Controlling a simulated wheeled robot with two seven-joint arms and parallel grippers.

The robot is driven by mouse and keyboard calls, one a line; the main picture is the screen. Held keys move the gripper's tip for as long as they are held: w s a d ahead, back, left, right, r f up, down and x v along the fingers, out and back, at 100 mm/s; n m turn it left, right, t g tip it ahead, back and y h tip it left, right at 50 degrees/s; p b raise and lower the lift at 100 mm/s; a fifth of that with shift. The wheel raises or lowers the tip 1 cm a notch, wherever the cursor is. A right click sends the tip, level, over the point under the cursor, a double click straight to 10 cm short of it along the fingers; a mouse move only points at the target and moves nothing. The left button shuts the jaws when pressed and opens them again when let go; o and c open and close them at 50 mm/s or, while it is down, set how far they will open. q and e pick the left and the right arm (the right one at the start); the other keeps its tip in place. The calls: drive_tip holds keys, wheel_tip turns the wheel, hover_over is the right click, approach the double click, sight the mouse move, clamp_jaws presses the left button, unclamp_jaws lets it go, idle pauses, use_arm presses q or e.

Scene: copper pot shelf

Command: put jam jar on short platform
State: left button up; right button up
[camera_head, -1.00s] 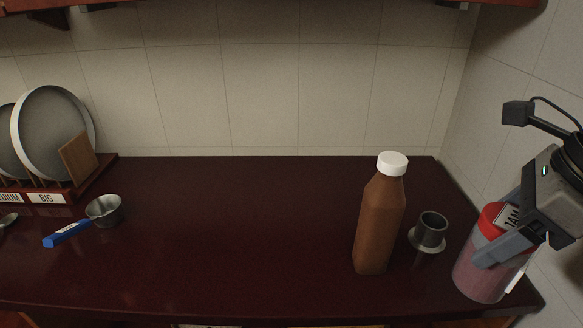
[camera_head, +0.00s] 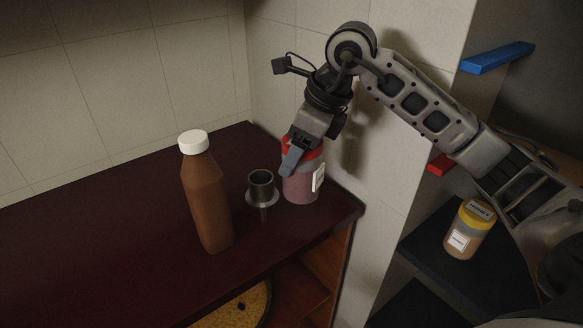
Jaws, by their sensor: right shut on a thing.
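The jam jar (camera_head: 299,187) has a red lid, a pinkish body and a white label. It is at the right end of the dark red counter, just right of a small metal cup. My right gripper (camera_head: 293,160) is shut on the jar near its lid, with the arm coming in from the right. I cannot tell whether the jar's base touches the counter. My left gripper is not in view. Dark shelves (camera_head: 447,240) stand at the right; I cannot tell which surface is the short platform.
A brown bottle with a white cap (camera_head: 207,195) and the metal cup (camera_head: 261,187) stand on the counter (camera_head: 110,235). A jar with a yellow lid (camera_head: 466,232) stands on the right shelf. Blue (camera_head: 498,57) and red (camera_head: 439,165) bars jut out beside the wall.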

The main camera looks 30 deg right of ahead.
drive_tip(key=shift+w+d+f+p, duration=0.15)
drive_tip(key=shift+w+d+f, duration=0.35)
drive_tip(key=shift+f, duration=1)
drive_tip(key=shift+w+d+f+p, duration=0.15)
drive_tip(key=shift+w+f, duration=0.7)
drive_tip(key=shift+f, duration=0.7)
drive_tip(key=shift+w+d+f+p, duration=0.15)
drive_tip(key=shift+w+d+f, duration=0.35)
drive_tip(key=shift+f, duration=1)
drive_tip(key=o, duration=1.2)
drive_tip(key=shift+w+a, duration=0.15)
drive_tip(key=shift+a, duration=0.05)
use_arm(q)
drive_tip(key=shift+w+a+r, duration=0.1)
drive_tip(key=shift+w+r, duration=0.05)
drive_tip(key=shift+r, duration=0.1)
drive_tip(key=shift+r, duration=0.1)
use_arm(e)
drive_tip(key=shift+r, duration=0.2)
use_arm(q)
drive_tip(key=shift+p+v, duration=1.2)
drive_tip(key=shift+p, duration=1.1)
use_arm(e)
drive_tip(key=shift+v, duration=3.75)
